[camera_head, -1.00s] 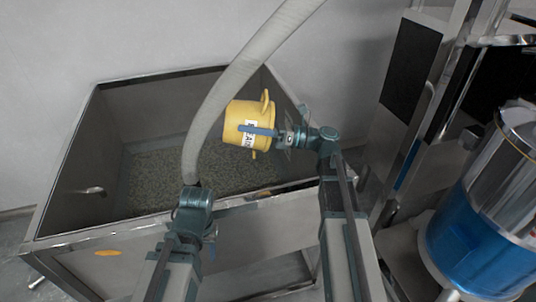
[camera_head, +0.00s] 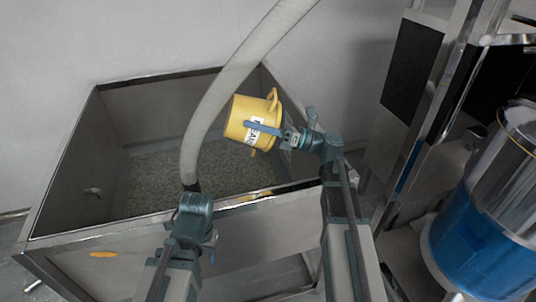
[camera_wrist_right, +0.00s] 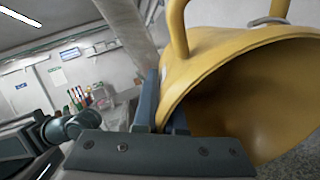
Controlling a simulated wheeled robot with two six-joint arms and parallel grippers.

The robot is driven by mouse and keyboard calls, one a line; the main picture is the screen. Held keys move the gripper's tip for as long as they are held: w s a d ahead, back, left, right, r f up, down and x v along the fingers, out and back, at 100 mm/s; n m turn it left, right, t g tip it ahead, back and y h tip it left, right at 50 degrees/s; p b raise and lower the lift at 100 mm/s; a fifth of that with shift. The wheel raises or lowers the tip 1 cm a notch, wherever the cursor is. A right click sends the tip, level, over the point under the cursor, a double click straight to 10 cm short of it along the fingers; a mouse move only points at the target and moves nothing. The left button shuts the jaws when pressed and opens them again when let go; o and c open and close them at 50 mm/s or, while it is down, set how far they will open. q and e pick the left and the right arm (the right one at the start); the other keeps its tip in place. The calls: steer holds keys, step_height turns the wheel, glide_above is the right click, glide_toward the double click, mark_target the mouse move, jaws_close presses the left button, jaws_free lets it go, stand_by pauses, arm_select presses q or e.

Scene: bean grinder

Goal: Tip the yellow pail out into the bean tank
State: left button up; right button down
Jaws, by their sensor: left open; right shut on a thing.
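The yellow pail (camera_head: 242,112) with a white label is held tilted on its side above the bean tank (camera_head: 75,232). My right gripper (camera_head: 268,129) is shut on the pail's wall. The right wrist view shows the pail (camera_wrist_right: 205,62) close up, with its open mouth toward the lower right. The part of its inside that shows is bare yellow, and the deeper part is in shadow. The tank is an open metal bin with a layer of greyish beans (camera_head: 150,180). My left gripper (camera_head: 192,188) is open at the tank's front rim; its fingers are mostly hidden.
A blue and clear cylinder machine (camera_head: 480,215) and a metal frame (camera_head: 425,120) stand at the right. The wall is close behind the tank.

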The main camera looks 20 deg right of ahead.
steer(key=shift+s+d+y+b, duration=0.1)
steer(key=shift+d+y+b, duration=0.45)
steer(key=shift+b, duration=0.25)
steer(key=shift+r, duration=0.1)
stand_by(0.6)
